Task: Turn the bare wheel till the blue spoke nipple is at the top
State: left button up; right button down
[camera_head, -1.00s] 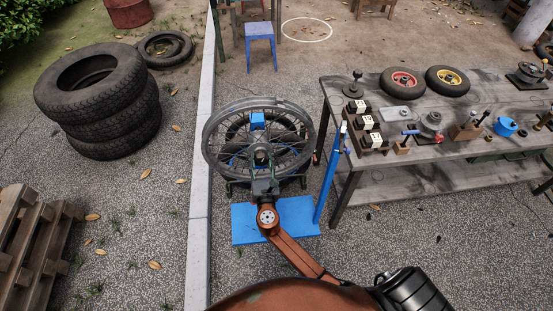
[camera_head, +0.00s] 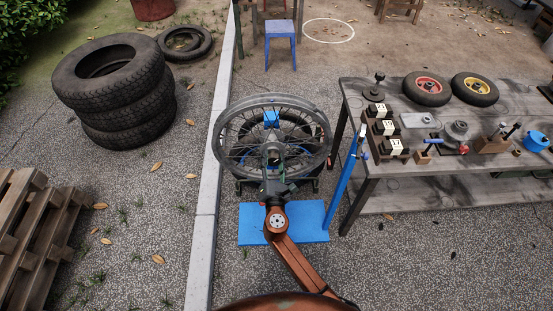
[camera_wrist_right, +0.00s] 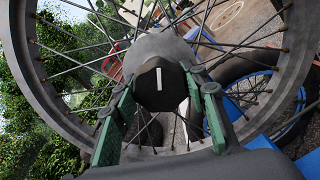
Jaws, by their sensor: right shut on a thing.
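The bare wheel (camera_head: 225,150), a grey spoked rim without a tyre, stands upright in front of me in the head view. Its rim also fills much of the right wrist view (camera_wrist_right: 293,60). My right gripper (camera_head: 271,160), with green fingers (camera_wrist_right: 166,98), is shut on the dark hub knob (camera_wrist_right: 160,85), which bears a white line. In the head view the gripper partly covers the hub. A blue block (camera_head: 271,119) shows at the wheel's upper middle. Nipples along the rim look brownish. I cannot make out a blue one. My left gripper is not in view.
A workbench (camera_head: 400,197) with small wheels and tools stands at the right. A blue post (camera_head: 343,188) and blue base plate (camera_head: 310,222) are near the wheel. Stacked tyres (camera_head: 112,90) and a pallet (camera_head: 40,235) are at left.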

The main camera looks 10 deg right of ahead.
jog(key=shift+a+r, duration=0.1)
jog(key=shift+r, duration=0.05)
jog(key=c, duration=1.4)
grip_release()
jog(key=shift+o, duration=1.2)
jog(key=s+a, duration=0.1)
jog(key=s, duration=1.1)
jog(key=shift+a, duration=0.3)
jog(key=shift+w+f, duration=0.1)
jog(key=shift+f, duration=0.1)
